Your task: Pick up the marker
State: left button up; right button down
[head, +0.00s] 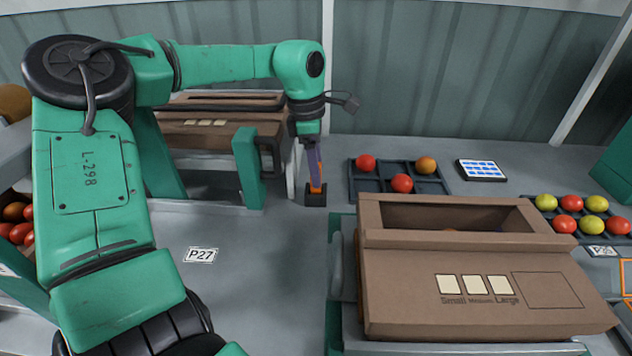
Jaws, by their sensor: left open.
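An orange marker (317,186) stands upright in a small black holder (316,198) on the grey surface, left of the black tray. Only a narrow part of it shows; the rest is hidden by my left gripper. My left gripper (314,172) points down from the green arm, with its fingers right at the marker. It is open, and in this view the fingers overlap the marker. I cannot tell whether they touch it. My right gripper is not in view.
A large cardboard box (408,290) with size labels fills the front right. A dark tray (378,186) with several tomatoes and a label card (481,170) lie behind it. Another box (215,139) stands behind my arm. The surface around label P27 (201,255) is clear.

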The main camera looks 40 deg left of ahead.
pick_arm(q)
jog(key=f, duration=0.2)
jog(key=shift+d+f, duration=0.2)
jog(key=shift+f, duration=0.35)
jog(key=shift+r, duration=0.1)
grip_shut()
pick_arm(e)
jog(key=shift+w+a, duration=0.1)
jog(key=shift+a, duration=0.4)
